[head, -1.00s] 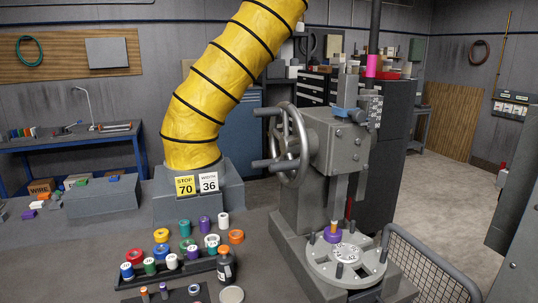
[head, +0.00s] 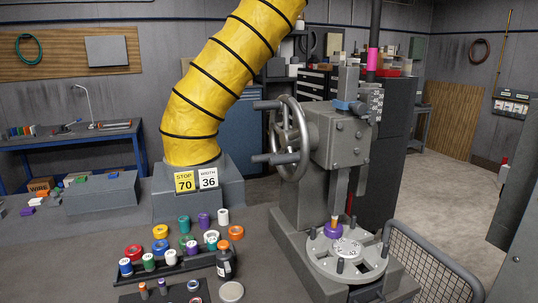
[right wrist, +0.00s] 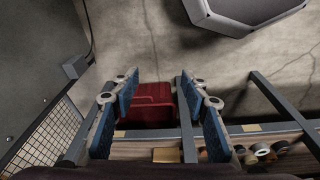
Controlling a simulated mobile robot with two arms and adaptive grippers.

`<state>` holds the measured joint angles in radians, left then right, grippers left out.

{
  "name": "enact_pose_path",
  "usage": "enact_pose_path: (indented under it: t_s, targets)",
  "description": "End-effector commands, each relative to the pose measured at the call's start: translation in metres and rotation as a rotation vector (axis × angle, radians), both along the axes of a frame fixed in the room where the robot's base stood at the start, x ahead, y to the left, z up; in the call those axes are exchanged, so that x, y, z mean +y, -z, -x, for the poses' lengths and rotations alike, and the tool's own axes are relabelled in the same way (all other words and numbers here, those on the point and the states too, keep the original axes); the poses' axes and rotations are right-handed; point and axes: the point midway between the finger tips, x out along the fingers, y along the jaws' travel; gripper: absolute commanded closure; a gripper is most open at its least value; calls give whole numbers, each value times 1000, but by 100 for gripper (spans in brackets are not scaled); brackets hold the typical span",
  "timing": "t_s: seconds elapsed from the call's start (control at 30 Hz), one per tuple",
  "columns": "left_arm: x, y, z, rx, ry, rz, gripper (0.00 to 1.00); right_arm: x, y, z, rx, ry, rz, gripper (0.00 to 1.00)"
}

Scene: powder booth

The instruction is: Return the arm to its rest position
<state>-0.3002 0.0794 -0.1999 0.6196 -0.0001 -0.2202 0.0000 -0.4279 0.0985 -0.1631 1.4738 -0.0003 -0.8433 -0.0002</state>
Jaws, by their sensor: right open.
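My right gripper (right wrist: 158,92) shows in the right wrist view. Its two blue-padded fingers are apart with nothing between them. A red bin (right wrist: 152,103) lies below, seen through the gap between the fingers. Neither gripper shows in the head view. The grey press (head: 338,135) with its handwheel stands right of centre in the head view. A purple ring (head: 333,230) with an orange-topped piece sits on the press's round plate (head: 322,262). No hand of mine is on the press or its handwheel.
A black rack (head: 180,266) of coloured rolls and a dark bottle (head: 225,264) stand on the bench front. A wire guard (head: 435,262) is right of the press. In the right wrist view, a mesh panel (right wrist: 40,130) is at left and rolls (right wrist: 262,150) at lower right.

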Motion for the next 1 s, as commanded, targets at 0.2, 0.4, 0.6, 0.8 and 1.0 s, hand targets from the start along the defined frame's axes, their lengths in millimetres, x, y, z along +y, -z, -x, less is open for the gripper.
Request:
enact_pose_path:
  t_s: [0.2, 0.4, 0.6, 0.8, 1.0]
  targets:
    - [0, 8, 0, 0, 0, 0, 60, -9, 84, 58, 49, -10, 6, 58]
    - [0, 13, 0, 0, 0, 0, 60, -20, 134, 116, 81, -17, 11, 58]
    - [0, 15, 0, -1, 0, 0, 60, -27, 155, 155, 98, -22, 14, 58]
    - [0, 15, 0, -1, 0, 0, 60, -29, 158, 164, 100, -23, 15, 58]
    - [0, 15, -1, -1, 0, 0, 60, -29, 158, 164, 100, -23, 15, 58]
